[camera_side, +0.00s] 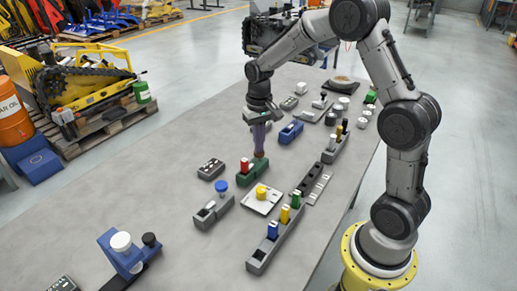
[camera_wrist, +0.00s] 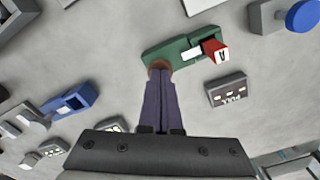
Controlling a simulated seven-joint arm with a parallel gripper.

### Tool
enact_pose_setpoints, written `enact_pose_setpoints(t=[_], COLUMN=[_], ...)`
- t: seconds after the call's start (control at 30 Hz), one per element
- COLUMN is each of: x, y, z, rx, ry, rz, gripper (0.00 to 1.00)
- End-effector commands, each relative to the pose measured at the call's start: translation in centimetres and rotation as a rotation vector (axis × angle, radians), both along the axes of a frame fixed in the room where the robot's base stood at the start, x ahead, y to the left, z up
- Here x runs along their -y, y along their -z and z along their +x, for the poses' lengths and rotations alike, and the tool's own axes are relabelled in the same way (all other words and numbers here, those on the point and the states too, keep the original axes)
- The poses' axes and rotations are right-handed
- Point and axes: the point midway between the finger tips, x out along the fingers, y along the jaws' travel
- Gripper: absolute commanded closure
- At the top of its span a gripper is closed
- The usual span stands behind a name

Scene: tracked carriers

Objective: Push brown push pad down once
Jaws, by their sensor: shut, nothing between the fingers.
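The brown push pad (camera_wrist: 157,64) is a round cap at one end of a green base (camera_wrist: 180,49). The base also carries a red block marked A (camera_wrist: 214,50) at its other end. In the side view the green base (camera_side: 250,173) stands mid-table, with the red block (camera_side: 244,164) at its left and the brown pad (camera_side: 259,155) at its right. My gripper (camera_side: 259,148) points down with its purple fingers shut and empty. Its fingertips (camera_wrist: 160,78) are right at the brown pad and partly hide it. I cannot tell whether they touch it or how far it is pressed.
A dark box with buttons (camera_side: 211,169) is left of the green base. A blue-knobbed grey unit (camera_side: 213,208) and a pale plate with a yellow knob (camera_side: 262,198) stand in front. A blue device (camera_side: 291,132) is behind. Bare table lies to the left.

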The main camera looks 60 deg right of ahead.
Motion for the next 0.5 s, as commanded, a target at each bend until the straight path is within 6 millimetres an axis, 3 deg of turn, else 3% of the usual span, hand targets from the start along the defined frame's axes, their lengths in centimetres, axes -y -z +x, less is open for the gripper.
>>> enact_pose_setpoints(t=[0.5], x=[-0.01], y=[-0.12], z=[-0.04], rx=[-0.002], ry=[0.000], rz=[0.000], gripper=[1.00])
